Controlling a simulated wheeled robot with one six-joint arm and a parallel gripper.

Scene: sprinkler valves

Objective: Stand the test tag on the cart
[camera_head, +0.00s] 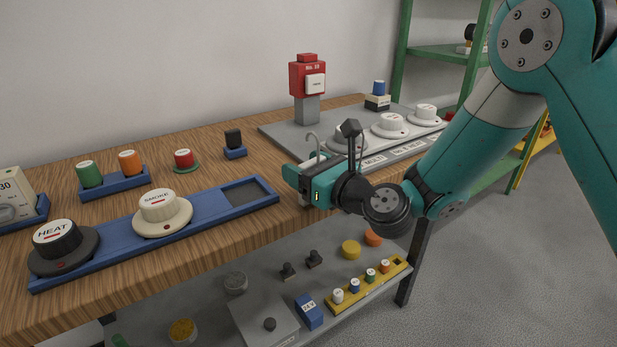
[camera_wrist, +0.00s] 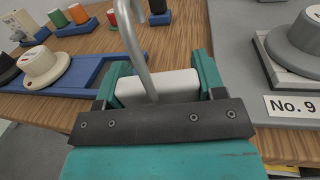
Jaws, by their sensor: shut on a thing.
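My gripper (camera_head: 306,180) is over the front edge of the wooden bench, between the blue tray and the grey plate. In the wrist view, its teal fingers (camera_wrist: 160,76) are shut on a white block with a bent grey rod rising from it. This looks like the test tag (camera_wrist: 158,89); its face and lettering are hidden from me. In the head view, the tag's grey hook (camera_head: 312,138) shows above the gripper, with most of the tag hidden. I cannot make out a cart for certain in either view.
The blue tray (camera_head: 100,247) holds HEAT and SMOKE units and an empty square recess. The grey plate (camera_head: 281,134) carries white round units and a red box on a post (camera_head: 308,78). A lower shelf (camera_head: 222,308) holds small parts. A green rack (camera_head: 440,52) stands behind.

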